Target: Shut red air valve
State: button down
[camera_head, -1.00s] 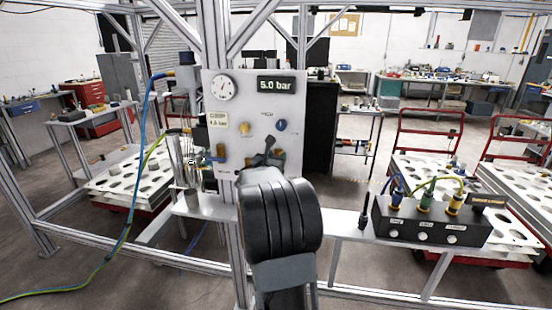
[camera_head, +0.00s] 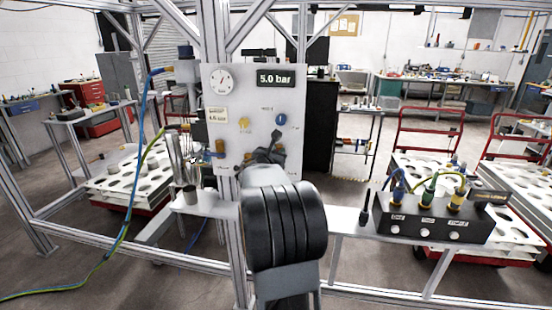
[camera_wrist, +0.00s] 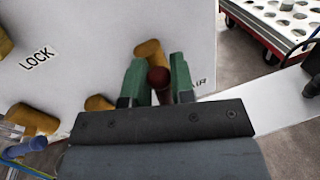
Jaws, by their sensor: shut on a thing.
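The red air valve shows in the wrist view as a round red knob (camera_wrist: 158,78) in front of a brass body (camera_wrist: 150,52), beside a partly covered label ending in "IR". My gripper (camera_wrist: 157,82) has its two green fingers on either side of the red knob, shut on it. In the head view my gripper (camera_head: 268,153) is at the lower part of the white panel (camera_head: 262,108), and my wrist hides most of the valve there. The panel's display (camera_head: 276,79) reads 5.0 bar.
The panel carries a round gauge (camera_head: 221,79), a yellow knob (camera_head: 244,123) and a blue knob (camera_head: 281,119). Other brass fittings (camera_wrist: 30,120) sit left of the fingers. A black box (camera_head: 430,220) with cables stands on the right shelf. Frame posts flank the panel's left.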

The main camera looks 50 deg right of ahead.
jog(key=shift+s+d+f+m+t+y+b, duration=0.3)
jog(key=shift+f+m+y+b, duration=0.2)
jog(key=shift+m+b, duration=1.85)
jog(key=shift+s+d+f+m+t+y+b, duration=0.15)
jog(key=shift+s+f+m+t+y+b, duration=0.3)
jog(key=shift+m+b, duration=1.9)
jog(key=shift+s+d+f+m+t+y+b, duration=0.3)
jog(key=shift+f+m+y+b, duration=0.25)
jog(key=shift+m+b, duration=1.8)
jog(key=shift+a, duration=0.1)
jog(key=c, duration=1.1)
grip_release()
jog(key=v, duration=1.3)
jog(key=shift+s+a+b, duration=0.2)
jog(key=shift+a+b, duration=0.15)
jog(key=shift+b, duration=0.05)
jog(key=shift+r, duration=0.15)
